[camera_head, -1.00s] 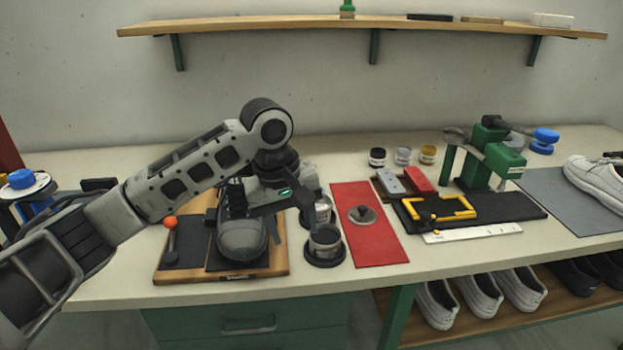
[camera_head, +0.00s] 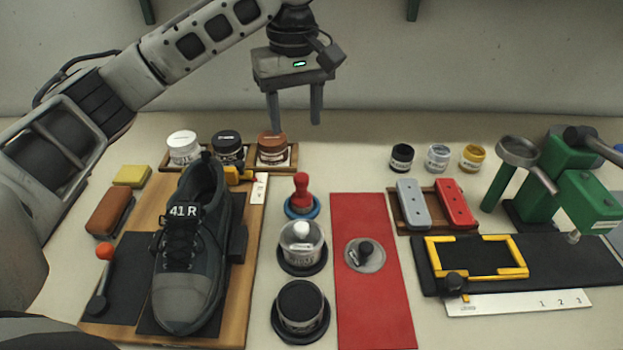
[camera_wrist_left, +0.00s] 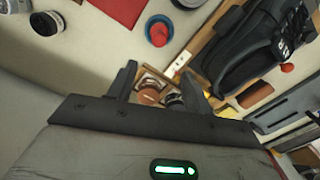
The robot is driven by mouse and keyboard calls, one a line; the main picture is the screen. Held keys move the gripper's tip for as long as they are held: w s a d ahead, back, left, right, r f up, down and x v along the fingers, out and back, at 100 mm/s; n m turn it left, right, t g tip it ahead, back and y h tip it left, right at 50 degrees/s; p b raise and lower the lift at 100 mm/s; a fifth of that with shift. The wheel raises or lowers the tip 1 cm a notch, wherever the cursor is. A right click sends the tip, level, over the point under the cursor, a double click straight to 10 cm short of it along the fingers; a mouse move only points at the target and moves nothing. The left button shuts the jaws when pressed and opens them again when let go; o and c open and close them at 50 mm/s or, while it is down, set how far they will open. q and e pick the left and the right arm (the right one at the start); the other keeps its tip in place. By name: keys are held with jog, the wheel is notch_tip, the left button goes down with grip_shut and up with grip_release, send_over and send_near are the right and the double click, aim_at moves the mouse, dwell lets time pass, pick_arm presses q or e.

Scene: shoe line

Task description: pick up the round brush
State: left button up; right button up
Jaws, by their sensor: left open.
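The round brush appears to be the red-handled piece (camera_head: 301,192) with a round blue base, standing upright on the table right of the shoe. It also shows in the left wrist view (camera_wrist_left: 158,31), beyond the fingers. My left gripper (camera_head: 294,118) is open and empty, raised above and behind it near the row of jars, fingers pointing down. Its two fingers also show in the left wrist view (camera_wrist_left: 158,70), apart with nothing between them. The brush's bristles cannot be made out. My right gripper is out of view.
A dark shoe (camera_head: 188,255) stands on a wooden board left of the brush. A clear jar (camera_head: 302,248) and a dark-topped tin (camera_head: 300,308) stand in front of it. A red mat (camera_head: 372,310) lies to the right. Lidded jars (camera_head: 272,148) stand behind.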

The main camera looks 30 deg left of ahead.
aim_at(301, 175)
pick_arm(q)
jog(key=f, duration=0.9)
jog(key=shift+s+f, duration=0.15)
jog(key=shift+s, duration=0.15)
jog(key=shift+w+d+f, duration=0.1)
jog(key=shift+d+f, duration=0.1)
jog(key=shift+f, duration=1.25)
jog(key=shift+w+d+f, duration=0.1)
jog(key=shift+d+f, duration=0.05)
jog(key=shift+f, duration=1.25)
jog(key=c, duration=1.1)
